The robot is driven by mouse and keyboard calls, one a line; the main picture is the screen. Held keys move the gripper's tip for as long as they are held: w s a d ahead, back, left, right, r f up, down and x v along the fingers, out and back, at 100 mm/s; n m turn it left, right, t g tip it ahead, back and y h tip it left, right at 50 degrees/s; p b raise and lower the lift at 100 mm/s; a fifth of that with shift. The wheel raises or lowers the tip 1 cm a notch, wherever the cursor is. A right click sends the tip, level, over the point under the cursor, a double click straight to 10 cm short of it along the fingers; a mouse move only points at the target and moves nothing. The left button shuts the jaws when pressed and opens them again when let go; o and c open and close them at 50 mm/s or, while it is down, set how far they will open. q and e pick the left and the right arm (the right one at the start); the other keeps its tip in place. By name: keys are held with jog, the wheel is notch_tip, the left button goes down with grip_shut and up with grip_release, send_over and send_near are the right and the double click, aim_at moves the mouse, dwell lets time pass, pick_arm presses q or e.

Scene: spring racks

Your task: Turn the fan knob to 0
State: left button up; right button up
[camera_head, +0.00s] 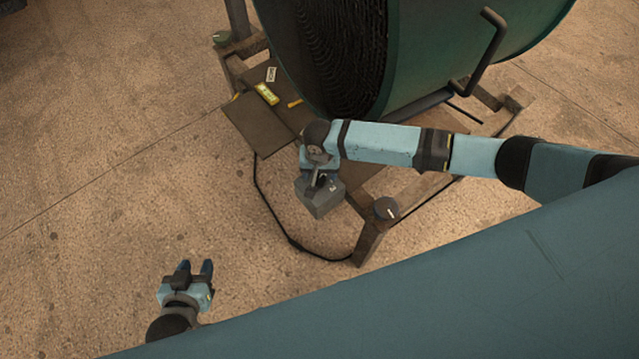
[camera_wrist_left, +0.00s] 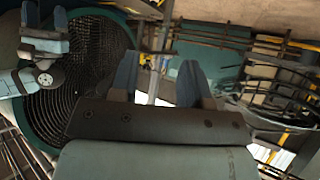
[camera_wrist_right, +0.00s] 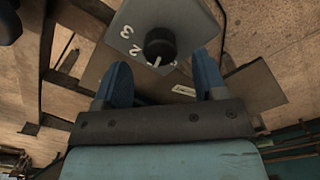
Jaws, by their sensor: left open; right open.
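The fan knob (camera_wrist_right: 160,47) is a round black dial with a white pointer mark, on a grey control box (camera_wrist_right: 195,22). White digits 3 and 2 show beside it; another mark by the pointer is too small to read. The pointer aims toward the bottom of the right wrist view. My right gripper (camera_wrist_right: 160,82) is open, its blue fingers apart below the knob in that view. In the head view the right gripper covers the top of the grey box (camera_head: 322,205). My left gripper (camera_head: 197,268) is open and empty above the floor, far from the box.
The large green fan (camera_head: 425,50) with a dark grille stands on a wooden frame behind the box. It also shows in the left wrist view (camera_wrist_left: 90,80). A black cable (camera_head: 275,215) runs along the floor. A yellow item (camera_head: 266,94) lies on a brown board.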

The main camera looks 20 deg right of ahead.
aim_at(320, 178)
notch_tip(320, 178, down, 4)
jog(key=b, duration=0.3)
jog(key=shift+r, duration=0.25)
pick_arm(q)
jog(key=f, duration=0.2)
jog(key=shift+w+d+f, duration=0.15)
jog(key=shift+w+f, duration=0.1)
jog(key=shift+f, duration=0.1)
pick_arm(e)
jog(key=shift+f, duration=0.1)
jog(key=shift+c, duration=0.2)
